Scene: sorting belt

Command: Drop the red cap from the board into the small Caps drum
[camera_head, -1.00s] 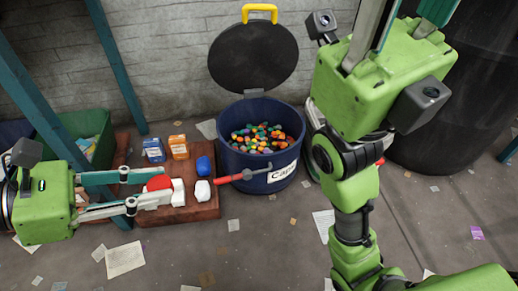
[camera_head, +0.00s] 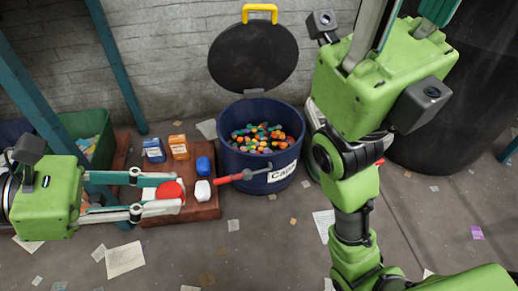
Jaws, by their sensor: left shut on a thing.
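The red cap (camera_head: 171,190) is at the left part of the brown board (camera_head: 200,212). My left gripper (camera_head: 163,194) reaches in from the left, its white fingertips on either side of the cap, shut on it. The fingers hide part of the cap, and I cannot tell whether it is clear of the board. The small Caps drum (camera_head: 236,165) is blue and stands to the right of the board, lid raised, with many coloured caps inside. My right gripper (camera_head: 405,22) is at the upper right; its fingertips are out of the frame.
A blue cap (camera_head: 203,165), a white cap (camera_head: 202,190), a blue box (camera_head: 154,150) and an orange box (camera_head: 179,147) are on the board. A red-handled lever (camera_head: 233,178) sticks out from the drum toward the board. A green bin (camera_head: 98,140) stands at left, behind a teal post.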

